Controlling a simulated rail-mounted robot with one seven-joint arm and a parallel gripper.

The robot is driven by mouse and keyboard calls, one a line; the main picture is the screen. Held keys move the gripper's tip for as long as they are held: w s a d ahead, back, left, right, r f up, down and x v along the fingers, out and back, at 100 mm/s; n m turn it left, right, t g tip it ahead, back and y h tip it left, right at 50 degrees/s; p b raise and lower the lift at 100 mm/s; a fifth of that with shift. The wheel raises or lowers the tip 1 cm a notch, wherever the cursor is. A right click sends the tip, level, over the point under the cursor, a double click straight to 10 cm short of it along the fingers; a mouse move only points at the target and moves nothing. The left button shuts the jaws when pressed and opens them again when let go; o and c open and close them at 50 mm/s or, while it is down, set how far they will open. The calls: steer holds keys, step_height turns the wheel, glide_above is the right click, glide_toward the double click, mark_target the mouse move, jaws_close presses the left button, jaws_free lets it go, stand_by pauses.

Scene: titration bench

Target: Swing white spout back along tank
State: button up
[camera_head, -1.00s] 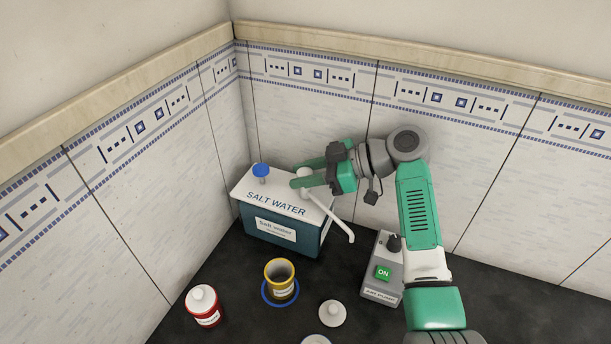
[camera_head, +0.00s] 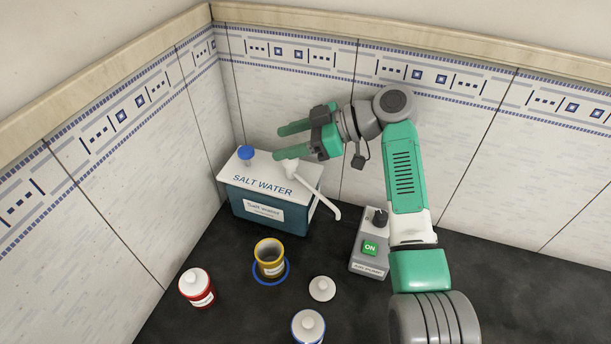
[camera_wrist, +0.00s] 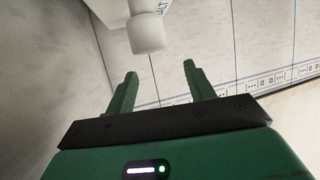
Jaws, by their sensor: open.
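The SALT WATER tank (camera_head: 292,222) is a teal box with a white top and a blue knob, standing by the wall corner. Its white spout (camera_head: 313,190) is hinged on the top and slants toward the front right, with its bent tip beyond the tank's right side. My gripper (camera_head: 277,142) is open and empty, its green fingers at the back of the tank, over or behind the spout's pivot end. In the wrist view the white pivot end (camera_wrist: 147,34) shows ahead of the open fingertips (camera_wrist: 160,70), apart from them; the spout's tip is out of that view.
A yellow-rimmed cup (camera_head: 270,262) sits in a blue ring in front of the tank. A red-banded bottle (camera_head: 197,288), a white stopper (camera_head: 321,288), a blue-banded bottle (camera_head: 308,326) and a grey box with an ON button (camera_head: 370,247) stand around. Tiled walls are close behind and left.

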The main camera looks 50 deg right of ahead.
steer(key=s+a+p, duration=0.3)
steer(key=s+a, duration=0.6)
steer(key=s, duration=0.4)
steer(key=shift+r, duration=0.4)
